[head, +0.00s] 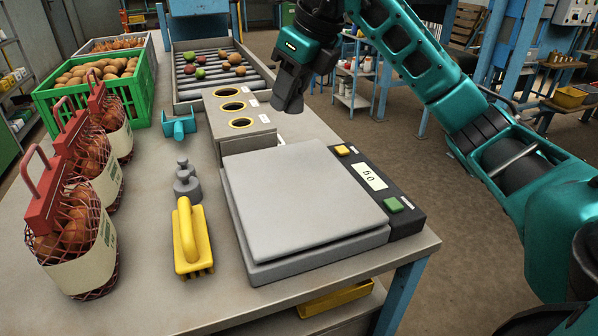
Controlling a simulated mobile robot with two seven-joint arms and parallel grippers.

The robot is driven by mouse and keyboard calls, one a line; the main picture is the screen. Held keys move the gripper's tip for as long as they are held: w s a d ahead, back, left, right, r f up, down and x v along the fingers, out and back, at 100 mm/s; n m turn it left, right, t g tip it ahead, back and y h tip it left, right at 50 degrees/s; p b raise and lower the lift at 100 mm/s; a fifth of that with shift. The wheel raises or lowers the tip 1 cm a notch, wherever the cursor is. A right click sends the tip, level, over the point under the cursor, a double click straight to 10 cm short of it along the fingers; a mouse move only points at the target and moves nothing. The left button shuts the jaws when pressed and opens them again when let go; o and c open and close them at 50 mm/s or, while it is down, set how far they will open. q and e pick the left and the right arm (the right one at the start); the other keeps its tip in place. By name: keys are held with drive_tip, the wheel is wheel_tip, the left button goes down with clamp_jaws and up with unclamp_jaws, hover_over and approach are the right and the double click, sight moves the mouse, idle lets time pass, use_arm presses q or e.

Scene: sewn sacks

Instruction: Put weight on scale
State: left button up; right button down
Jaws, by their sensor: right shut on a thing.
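The scale (300,205) has a wide grey square plate, bare on top, with a dark panel at its right side. The panel has a small display (368,176), a yellow button (342,150) and a green button (393,205). My right gripper (288,104) is above and behind the scale's far edge, pointing down. My left gripper is out of view.
A grey block with three yellow-ringed holes (240,123) stands behind the scale. Red-topped net sacks (75,255), a green crate (140,105) and a roller tray (190,88) line the left and back.

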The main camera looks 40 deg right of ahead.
hover_over(285, 180)
drive_tip(key=s, duration=0.1)
drive_tip(key=f, duration=0.7)
drive_tip(key=f+b, duration=0.1)
drive_tip(key=f, duration=0.2)
drive_tip(key=shift+s+d+f, duration=0.2)
drive_tip(key=shift+d, duration=0.15)
drive_tip(key=shift+f, duration=2.3)
drive_tip(key=shift+f, duration=0.1)
drive_tip(key=shift+f+b, duration=0.15)
drive_tip(key=shift+b, duration=0.2)
drive_tip(key=c, duration=0.8)
unclamp_jaws()
drive_tip(key=shift+o, duration=0.2)
